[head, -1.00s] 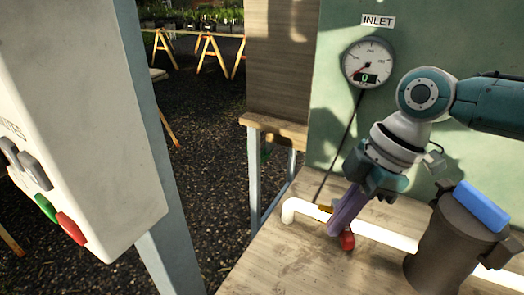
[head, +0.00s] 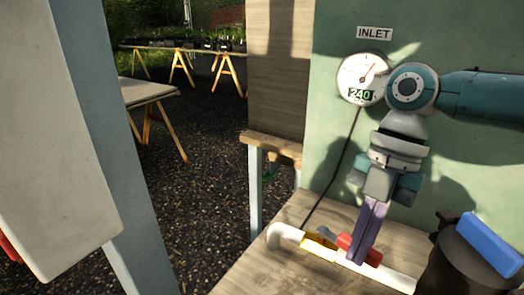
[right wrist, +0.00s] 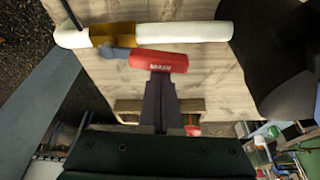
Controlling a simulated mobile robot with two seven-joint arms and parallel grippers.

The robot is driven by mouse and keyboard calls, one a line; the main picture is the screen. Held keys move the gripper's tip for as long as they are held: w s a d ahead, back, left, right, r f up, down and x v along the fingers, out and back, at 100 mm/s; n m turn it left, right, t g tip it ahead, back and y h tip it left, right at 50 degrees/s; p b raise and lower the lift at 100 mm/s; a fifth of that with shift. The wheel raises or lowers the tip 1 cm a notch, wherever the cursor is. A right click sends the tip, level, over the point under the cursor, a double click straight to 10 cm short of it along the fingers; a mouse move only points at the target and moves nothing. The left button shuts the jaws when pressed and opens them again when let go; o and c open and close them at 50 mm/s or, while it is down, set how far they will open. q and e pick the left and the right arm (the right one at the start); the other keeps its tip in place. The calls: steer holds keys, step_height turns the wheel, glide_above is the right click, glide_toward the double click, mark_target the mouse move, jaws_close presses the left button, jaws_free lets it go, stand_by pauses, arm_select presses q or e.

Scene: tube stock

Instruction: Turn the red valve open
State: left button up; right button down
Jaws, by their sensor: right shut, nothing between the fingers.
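The red valve handle (head: 345,243) is on the brass valve body (head: 318,242) of the white pipe. In the right wrist view the handle (right wrist: 165,63) lies roughly parallel to the pipe (right wrist: 190,32), with its grey end at the brass body (right wrist: 112,36). My right gripper (head: 358,258) points down at the handle, its purple fingers closed together. In the right wrist view the closed fingertips (right wrist: 160,76) are right against the handle's side, not around it. The inlet gauge (head: 362,78) reads 240. My left gripper is not in view.
A dark canister with a blue top (head: 488,240) stands close right of my right gripper. A green panel (head: 335,130) rises behind the wooden bench (head: 245,272). A pale cabinet (head: 50,130) fills the left side.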

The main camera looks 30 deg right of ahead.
steer(key=shift+d+n, duration=0.3)
steer(key=shift+d, duration=0.1)
steer(key=shift+w+d+b, duration=0.1)
steer(key=shift+d+b, duration=0.05)
steer(key=shift+b, duration=0.2)
